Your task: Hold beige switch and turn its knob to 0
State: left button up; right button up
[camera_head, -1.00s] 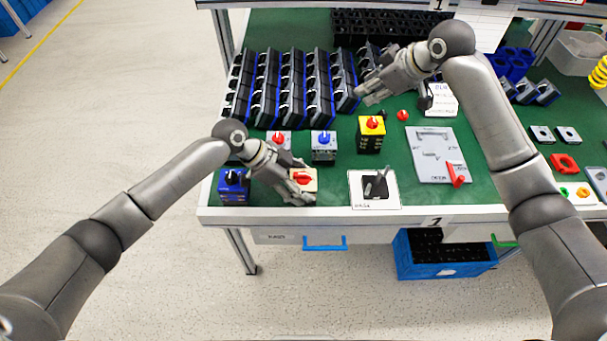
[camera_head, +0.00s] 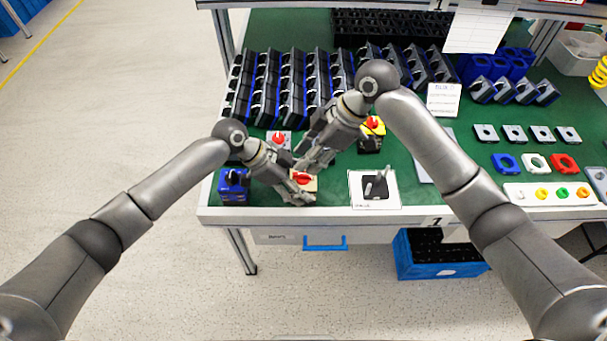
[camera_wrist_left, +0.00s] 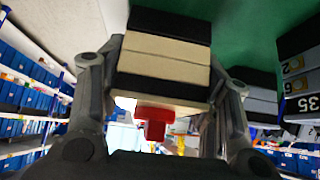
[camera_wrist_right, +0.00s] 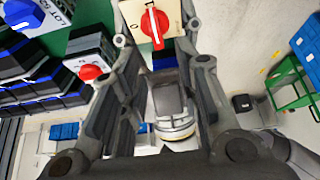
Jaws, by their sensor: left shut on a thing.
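The beige switch (camera_head: 312,186) with its red knob (camera_head: 303,177) is near the table's front edge. My left gripper (camera_head: 300,198) is shut on its body; the left wrist view shows the beige and black body (camera_wrist_left: 165,65) between the fingers and the red knob (camera_wrist_left: 155,121) below it. My right gripper (camera_head: 303,163) is open, just behind and above the switch. In the right wrist view the red knob (camera_wrist_right: 153,28) sits by the spread fingertips, apparently untouched. Its white line points toward a mark resembling 1.
A blue switch (camera_head: 234,187) stands left of the left gripper. A grey red-knobbed switch (camera_head: 279,139) and a yellow switch (camera_head: 371,138) stand behind.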

aim_at(302, 177)
jog(key=shift+f, duration=2.55)
grip_shut()
